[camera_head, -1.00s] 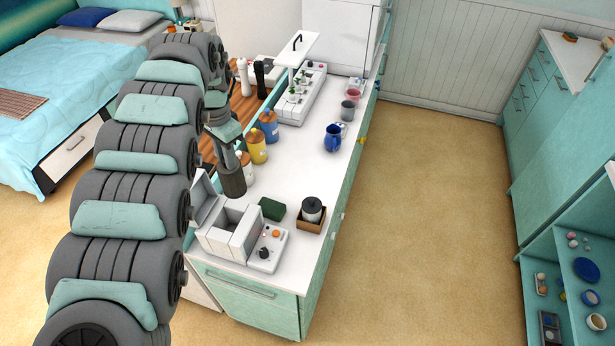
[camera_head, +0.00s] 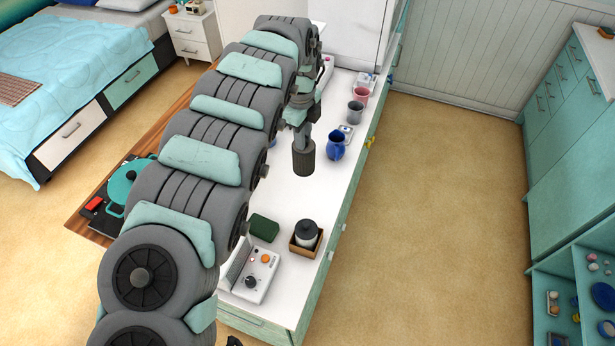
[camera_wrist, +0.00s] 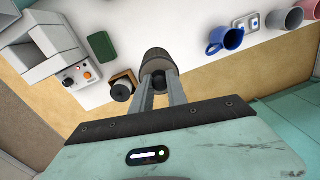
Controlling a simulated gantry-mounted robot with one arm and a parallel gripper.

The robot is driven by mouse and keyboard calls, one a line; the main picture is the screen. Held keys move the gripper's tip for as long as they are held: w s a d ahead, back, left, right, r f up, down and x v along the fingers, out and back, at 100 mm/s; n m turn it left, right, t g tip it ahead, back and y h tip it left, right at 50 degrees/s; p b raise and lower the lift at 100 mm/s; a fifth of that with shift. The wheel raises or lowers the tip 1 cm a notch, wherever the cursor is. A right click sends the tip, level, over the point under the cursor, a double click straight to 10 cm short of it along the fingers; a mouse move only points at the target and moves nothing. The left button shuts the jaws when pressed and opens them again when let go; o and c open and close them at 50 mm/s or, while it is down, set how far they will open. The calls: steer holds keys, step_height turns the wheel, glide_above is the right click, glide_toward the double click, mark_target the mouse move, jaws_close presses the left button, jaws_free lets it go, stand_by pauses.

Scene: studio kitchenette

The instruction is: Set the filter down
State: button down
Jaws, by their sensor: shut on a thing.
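The filter is a dark grey ribbed cylinder (camera_head: 303,160), held upright or nearly so at the end of my arm. My gripper (camera_head: 301,140) is shut on its upper end. The filter appears above the white counter (camera_head: 290,192), between the blue mug and the wooden box; its exact height cannot be told. In the wrist view, my gripper's two fingers (camera_wrist: 160,82) reach to the filter (camera_wrist: 154,58), and its far end is hidden.
A wooden box (camera_head: 304,251) holding a dark-lidded jar (camera_head: 306,232) stands near a green block (camera_head: 264,227) and a white machine (camera_head: 262,272). A blue mug (camera_head: 335,146), grey mug (camera_head: 355,112) and pink mug (camera_head: 361,95) stand farther back. Counter between mug and box is clear.

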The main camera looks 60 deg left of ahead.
step_height(320, 180, down, 16)
steer(key=p, duration=0.1)
stand_by(0.7)
steer(key=shift+f, duration=0.15)
steer(key=c, duration=1.3)
jaws_free()
steer(key=r, duration=1.2)
steer(key=shift+s+d+r, duration=0.1)
steer(key=shift+s+d, duration=0.05)
steer(key=shift+s, duration=0.1)
steer(key=shift+w, duration=0.1)
